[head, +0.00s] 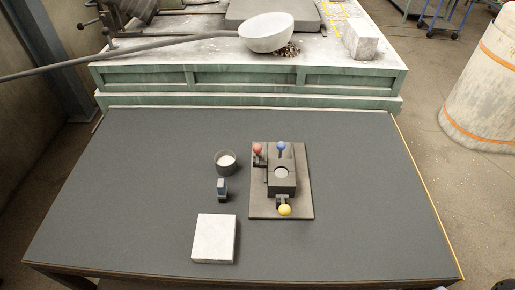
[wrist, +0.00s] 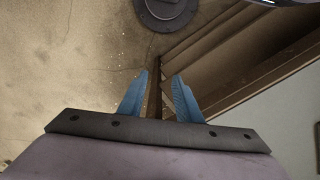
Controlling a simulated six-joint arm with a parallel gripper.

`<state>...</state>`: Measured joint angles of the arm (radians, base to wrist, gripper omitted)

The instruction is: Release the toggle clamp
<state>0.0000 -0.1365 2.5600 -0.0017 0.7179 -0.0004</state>
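A dark fixture (head: 283,183) with a round light opening on top stands on a flat brown-grey base plate (head: 300,209) on the table. Three ball-ended parts sit around it: a red knob (head: 258,148) at the back left, a blue knob (head: 281,146) at the back and a yellow knob (head: 285,210) at the front. I cannot tell which of them belongs to the toggle clamp, nor its exact lever position. My gripper (wrist: 161,76) shows in the wrist view with its two blue fingers apart and nothing between them. It is not in the head view.
The dark table (head: 370,200) is clear at right. Behind it, a large pale ladle bowl (head: 267,33) rests on a green bench.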

